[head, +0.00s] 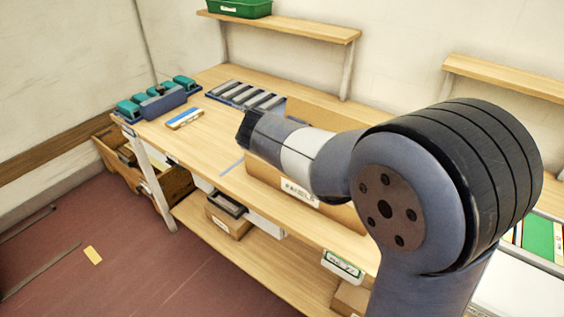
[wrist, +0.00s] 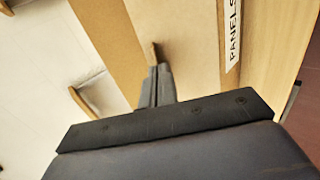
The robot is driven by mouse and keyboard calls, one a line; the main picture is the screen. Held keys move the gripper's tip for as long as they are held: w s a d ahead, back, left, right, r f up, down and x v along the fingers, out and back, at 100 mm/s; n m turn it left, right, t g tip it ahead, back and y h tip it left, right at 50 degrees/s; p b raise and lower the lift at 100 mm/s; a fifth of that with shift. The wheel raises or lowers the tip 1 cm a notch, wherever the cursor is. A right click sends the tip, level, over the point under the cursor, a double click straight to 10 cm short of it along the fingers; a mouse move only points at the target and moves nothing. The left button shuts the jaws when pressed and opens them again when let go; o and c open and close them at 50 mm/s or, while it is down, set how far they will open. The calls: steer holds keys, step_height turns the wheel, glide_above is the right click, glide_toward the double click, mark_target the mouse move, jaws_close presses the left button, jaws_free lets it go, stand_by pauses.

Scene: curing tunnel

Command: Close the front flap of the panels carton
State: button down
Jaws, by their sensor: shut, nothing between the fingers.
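The panels carton (head: 335,209) stands on the workbench, its front wall bearing a white PANELS label (head: 299,192). My arm hides most of its top in the head view. A cardboard panel (head: 318,113) stands up at its back. In the wrist view the label (wrist: 234,30) is at the upper right, beside a light tan cardboard surface (wrist: 188,40) and a darker brown cardboard strip (wrist: 108,38). My gripper (wrist: 157,72) is shut and empty, its fingertips over the cardboard. I cannot tell whether they touch it, or which surface is the front flap.
The workbench (head: 215,135) holds a tray of grey bars (head: 245,95), a blue holder with teal parts (head: 160,102) and a blue-and-white item (head: 184,118). A shelf (head: 280,27) with a green bin (head: 240,8) is above. A wooden crate (head: 165,187) is at the left.

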steer(key=w+g+p, duration=0.1)
steer(key=p, duration=0.1)
steer(key=d+g+y+p, duration=0.1)
steer(key=p, duration=0.1)
steer(key=shift+w+d+r+y, duration=0.15)
steer(key=shift+w+d+y, duration=0.1)
steer(key=shift+w+y, duration=0.1)
steer(key=shift+w+d+f+g+y+p, duration=0.35)
steer(key=shift+w+f+g+p, duration=0.15)
steer(key=shift+p, duration=0.45)
steer(key=shift+w+d+r+b+x, duration=0.1)
steer(key=shift+w+b+x, duration=0.1)
steer(key=shift+x, duration=0.6)
steer(key=shift+w+d+r+b+x, duration=0.1)
steer(key=shift+b+x, duration=0.15)
steer(key=shift+x, duration=0.55)
steer(key=shift+w+d+r+b+x, duration=0.1)
steer(key=shift+w+b+x, duration=0.1)
steer(key=shift+x, duration=0.6)
steer(key=shift+r, duration=0.15)
